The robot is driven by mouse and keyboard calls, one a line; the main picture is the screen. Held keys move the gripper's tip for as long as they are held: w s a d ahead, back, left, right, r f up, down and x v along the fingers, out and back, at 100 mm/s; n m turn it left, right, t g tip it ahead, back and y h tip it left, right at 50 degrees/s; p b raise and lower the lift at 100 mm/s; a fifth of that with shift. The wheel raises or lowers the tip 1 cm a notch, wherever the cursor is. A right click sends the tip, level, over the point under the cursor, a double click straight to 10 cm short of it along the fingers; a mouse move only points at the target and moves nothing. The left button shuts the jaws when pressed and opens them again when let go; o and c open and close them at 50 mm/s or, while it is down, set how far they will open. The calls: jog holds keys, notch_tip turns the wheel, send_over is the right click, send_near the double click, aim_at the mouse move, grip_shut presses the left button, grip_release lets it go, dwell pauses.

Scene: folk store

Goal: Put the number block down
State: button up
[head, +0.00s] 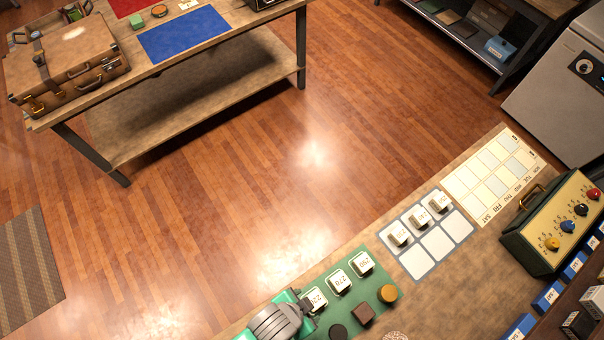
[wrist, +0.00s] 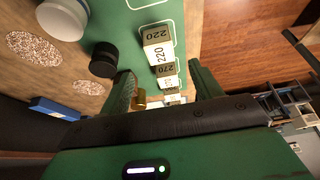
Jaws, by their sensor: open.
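My gripper (head: 291,312) is open at the bottom of the head view, beside the white number block marked 220 (head: 315,299). That block stands on the green mat (head: 385,270), in a row with blocks marked 270 (head: 339,281) and 290 (head: 362,263). In the wrist view my open gripper (wrist: 165,72) shows two green fingers apart. The 220 block (wrist: 158,44) is upright beyond the fingertips, with the 270 block (wrist: 166,72) farther along the row. I see nothing clamped between the fingers. Three more blocks stand on the grey-bordered grid card (head: 440,245), their numbers hard to read.
A weekday chart (head: 490,178) and a box with knobs (head: 553,225) stand farther right. The card's front cells are empty. A table with a suitcase (head: 72,62) is across the floor.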

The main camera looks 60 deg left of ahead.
jog(key=shift+v, duration=1.2)
jog(key=shift+w, duration=0.1)
jog(key=w+r+t, duration=0.7)
jog(key=w+r, duration=1.4)
jog(key=r, duration=0.1)
jog(key=w+d+r+m+t, duration=0.1)
jog(key=w+r+t, duration=0.2)
jog(key=r, duration=0.6)
jog(key=w+d+r+t, duration=0.1)
jog(key=w+r+t, duration=0.15)
jog(key=r, duration=0.75)
jog(key=s+d+r+t, duration=0.1)
jog(key=s+r+t, duration=0.1)
jog(key=r, duration=0.8)
jog(key=s+d+r+t, duration=0.2)
jog(key=r+t, duration=0.1)
jog(key=r, duration=0.7)
jog(key=s+d+r+t, duration=0.2)
jog(key=r+t, duration=0.1)
jog(key=r, duration=0.8)
jog(key=shift+s+m+h, duration=0.15)
jog(key=shift+m+h, duration=0.15)
